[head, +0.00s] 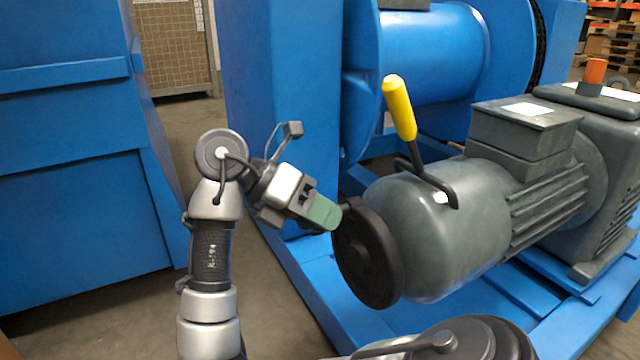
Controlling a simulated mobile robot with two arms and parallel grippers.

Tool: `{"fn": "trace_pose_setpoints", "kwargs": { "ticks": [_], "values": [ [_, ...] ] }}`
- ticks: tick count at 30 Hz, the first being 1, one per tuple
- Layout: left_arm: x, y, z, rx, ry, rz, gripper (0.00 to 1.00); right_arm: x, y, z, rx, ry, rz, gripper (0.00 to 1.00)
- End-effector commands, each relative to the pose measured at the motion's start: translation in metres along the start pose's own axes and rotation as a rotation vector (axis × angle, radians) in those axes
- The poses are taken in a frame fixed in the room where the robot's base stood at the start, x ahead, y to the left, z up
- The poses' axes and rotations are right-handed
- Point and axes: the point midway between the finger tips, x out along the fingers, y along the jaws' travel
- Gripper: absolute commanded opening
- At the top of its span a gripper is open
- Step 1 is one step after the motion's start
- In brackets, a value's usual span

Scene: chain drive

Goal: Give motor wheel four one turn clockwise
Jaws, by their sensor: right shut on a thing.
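The motor wheel (368,258) is a black disc on the left end of a grey motor (445,225). A short dark knob shows at its upper edge. My right gripper (328,213) has green fingertips and is shut on the wheel at this upper left edge, by the knob. The fingers hide the exact grip, so I cannot tell whether they hold the knob or the rim. My left gripper is not in view. No number shows on the wheel.
A yellow-handled lever (399,108) rises from the motor, above and right of the wheel. A blue drum (430,55) and blue frame (290,120) stand behind. A large blue cabinet (80,200) fills the left. Floor is open between the cabinet and frame.

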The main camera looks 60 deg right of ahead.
Motion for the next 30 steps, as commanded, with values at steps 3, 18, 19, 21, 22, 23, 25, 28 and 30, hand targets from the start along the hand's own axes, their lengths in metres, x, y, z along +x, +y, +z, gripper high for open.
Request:
{"fn": "trace_pose_setpoints", "kwargs": {
  "ticks": [3, 18, 19, 21, 22, 23, 25, 28, 30],
  "values": [
    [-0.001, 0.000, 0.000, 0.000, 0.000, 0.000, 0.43, 0.001, 0.001, -0.002, -0.002, 0.006, -0.003, 0.00],
    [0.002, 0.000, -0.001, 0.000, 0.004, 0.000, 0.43, -0.001, -0.001, 0.001, -0.001, 0.002, -0.002, 0.53],
    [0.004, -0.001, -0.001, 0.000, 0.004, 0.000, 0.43, -0.002, -0.002, 0.002, -0.001, 0.002, -0.002, 0.53],
    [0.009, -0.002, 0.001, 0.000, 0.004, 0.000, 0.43, -0.005, -0.006, 0.005, -0.001, 0.002, -0.002, 0.53],
    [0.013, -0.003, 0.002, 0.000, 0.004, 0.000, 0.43, -0.008, -0.009, 0.007, -0.001, 0.002, -0.002, 0.53],
    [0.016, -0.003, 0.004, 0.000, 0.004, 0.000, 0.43, -0.010, -0.011, 0.010, -0.001, 0.002, -0.002, 0.53],
    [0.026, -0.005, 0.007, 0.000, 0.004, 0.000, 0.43, -0.017, -0.019, 0.017, -0.001, 0.003, -0.002, 0.53],
    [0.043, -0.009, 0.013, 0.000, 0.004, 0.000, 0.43, -0.029, -0.032, 0.028, 0.000, 0.003, -0.002, 0.53],
    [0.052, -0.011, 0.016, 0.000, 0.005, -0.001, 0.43, -0.018, -0.049, 0.034, 0.007, 0.003, -0.005, 0.53]
  ]
}}
